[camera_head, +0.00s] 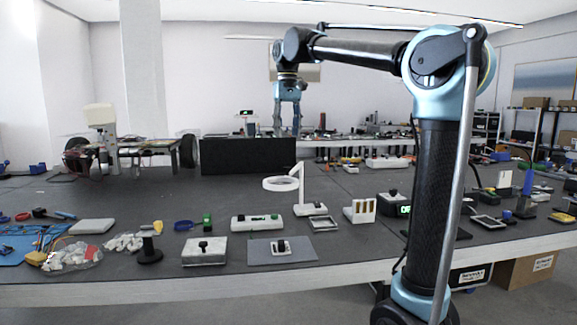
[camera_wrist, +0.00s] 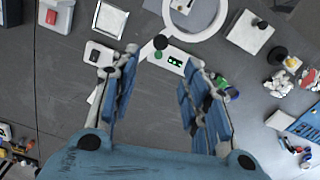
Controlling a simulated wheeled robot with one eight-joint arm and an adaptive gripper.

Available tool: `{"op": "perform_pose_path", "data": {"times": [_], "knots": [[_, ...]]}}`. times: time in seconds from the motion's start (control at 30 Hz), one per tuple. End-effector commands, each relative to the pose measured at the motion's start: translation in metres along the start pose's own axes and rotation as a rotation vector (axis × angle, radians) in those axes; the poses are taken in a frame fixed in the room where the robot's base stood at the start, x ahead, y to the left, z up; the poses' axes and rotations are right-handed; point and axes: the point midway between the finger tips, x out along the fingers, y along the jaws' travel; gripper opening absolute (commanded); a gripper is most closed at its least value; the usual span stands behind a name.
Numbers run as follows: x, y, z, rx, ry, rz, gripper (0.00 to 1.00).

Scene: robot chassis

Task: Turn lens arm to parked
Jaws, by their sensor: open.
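A white magnifier stands on the bench in the head view. Its lens arm (camera_head: 300,182) rises from a white base (camera_head: 311,209) and carries a ring lens (camera_head: 281,184) out to the left. In the wrist view the ring (camera_wrist: 222,20) is at the top edge, partly cut off, and the base (camera_wrist: 98,54) lies at the left, beside a fingertip. My gripper (camera_head: 288,132) points down, above and behind the lens in the head view. In the wrist view my gripper (camera_wrist: 162,58) is open, with nothing between its fingers; part of the arm shows just beyond the fingertips.
A white box with a green display (camera_head: 257,222) lies in front of the lens. A lever box (camera_head: 204,252) and a grey plate with a switch (camera_head: 283,251) are at the front edge. A small square tray (camera_head: 325,224) is right. Bare bench lies behind, before a black panel (camera_head: 240,156).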

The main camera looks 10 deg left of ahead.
Motion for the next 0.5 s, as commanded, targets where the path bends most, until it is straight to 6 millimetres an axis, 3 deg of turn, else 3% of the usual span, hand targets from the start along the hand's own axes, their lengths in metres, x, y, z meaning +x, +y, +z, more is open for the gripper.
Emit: {"op": "perform_pose_path", "data": {"times": [0.5], "knots": [[0.088,0.0,0.0,0.0,0.0,0.0,0.42]]}}
